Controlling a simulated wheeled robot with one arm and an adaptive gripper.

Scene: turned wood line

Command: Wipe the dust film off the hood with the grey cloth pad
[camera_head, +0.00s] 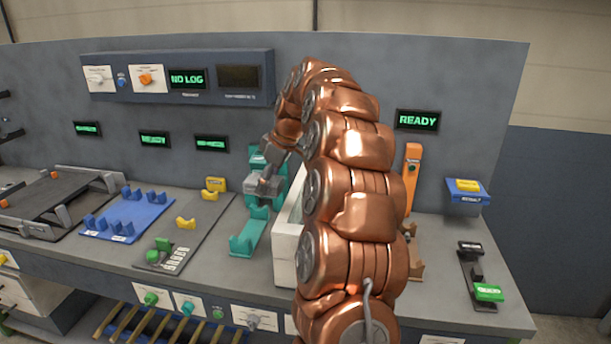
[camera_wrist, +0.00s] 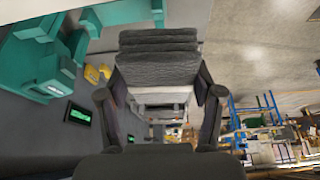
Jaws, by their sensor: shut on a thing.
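My gripper (camera_head: 264,184) is at the left of my copper arm, in front of the teal stand (camera_head: 262,157). In the wrist view my gripper (camera_wrist: 159,98) has its two dark fingers on either side of a dark grey, ribbed cloth pad (camera_wrist: 158,66) and is shut on it. A white box with a pale, glass-like panel (camera_head: 285,240), probably the hood, stands on the bench just right of the gripper. My arm hides much of it. I cannot make out a dust film, and I see no contact between pad and box.
A teal cradle (camera_head: 249,236) stands left of the white box. A blue rack (camera_head: 128,215) and yellow holders (camera_head: 186,223) are further left. An orange post (camera_head: 411,172) is behind my arm, and a black fixture with a green block (camera_head: 488,292) is at right.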

